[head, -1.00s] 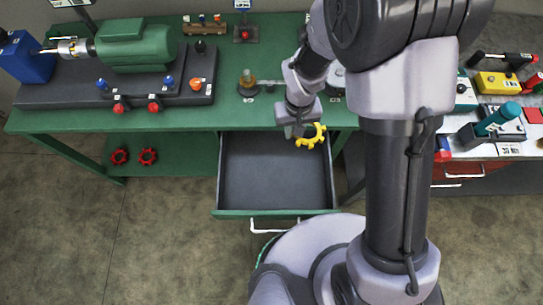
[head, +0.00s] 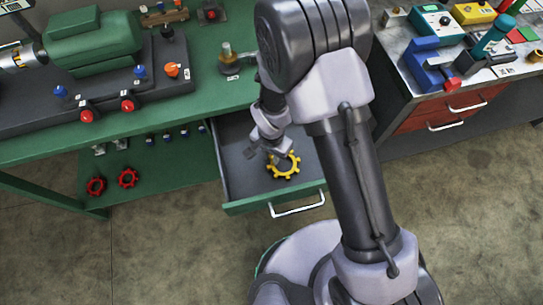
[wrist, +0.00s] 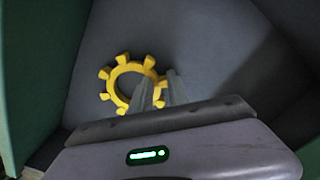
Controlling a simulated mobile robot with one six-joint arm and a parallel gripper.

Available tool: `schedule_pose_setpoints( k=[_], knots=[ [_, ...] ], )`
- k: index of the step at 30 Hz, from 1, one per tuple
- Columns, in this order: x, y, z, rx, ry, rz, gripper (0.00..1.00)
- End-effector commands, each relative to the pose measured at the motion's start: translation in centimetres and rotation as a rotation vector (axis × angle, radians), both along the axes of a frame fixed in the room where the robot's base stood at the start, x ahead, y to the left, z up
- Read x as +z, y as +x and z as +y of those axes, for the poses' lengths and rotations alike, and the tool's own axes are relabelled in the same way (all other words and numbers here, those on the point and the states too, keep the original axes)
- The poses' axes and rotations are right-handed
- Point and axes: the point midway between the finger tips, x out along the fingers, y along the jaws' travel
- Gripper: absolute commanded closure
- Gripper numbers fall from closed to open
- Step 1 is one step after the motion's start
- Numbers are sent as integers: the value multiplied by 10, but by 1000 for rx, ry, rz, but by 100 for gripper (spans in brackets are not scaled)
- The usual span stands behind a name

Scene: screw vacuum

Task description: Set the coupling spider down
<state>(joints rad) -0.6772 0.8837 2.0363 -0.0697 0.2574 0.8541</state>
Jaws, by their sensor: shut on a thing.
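The coupling spider (head: 284,174) is a yellow toothed ring. In the head view it is inside the open drawer (head: 275,201) under the green bench. My gripper (head: 271,154) reaches down into the drawer and is shut on one side of the spider. In the wrist view the fingers (wrist: 161,88) grip the right side of the ring (wrist: 113,86), over the grey drawer floor (wrist: 205,45). I cannot tell whether the spider touches the floor. The fingers hide part of its right side.
Two red toothed rings (head: 96,186) lie on the bench's lower shelf. A green motor (head: 92,42) stands on the bench at left. A red drawer cabinet (head: 440,110) with tools on top stands at right. The drawer around the spider looks empty.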

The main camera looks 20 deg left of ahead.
Motion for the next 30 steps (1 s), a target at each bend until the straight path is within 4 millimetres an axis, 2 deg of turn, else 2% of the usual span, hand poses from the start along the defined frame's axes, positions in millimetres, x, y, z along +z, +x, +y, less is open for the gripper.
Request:
schedule_pose_setpoints(
  k=[7,8,11,20,23,30],
  knots=[
    [-2,0,0,1,1,0,100],
    [-2,0,0,1,1,0,75],
    [-1,0,0,1,1,0,57],
    [1,0,0,1,1,0,57],
    [17,1,1,1,2,-3,57],
    [88,1,1,1,3,-4,57]
  ],
)
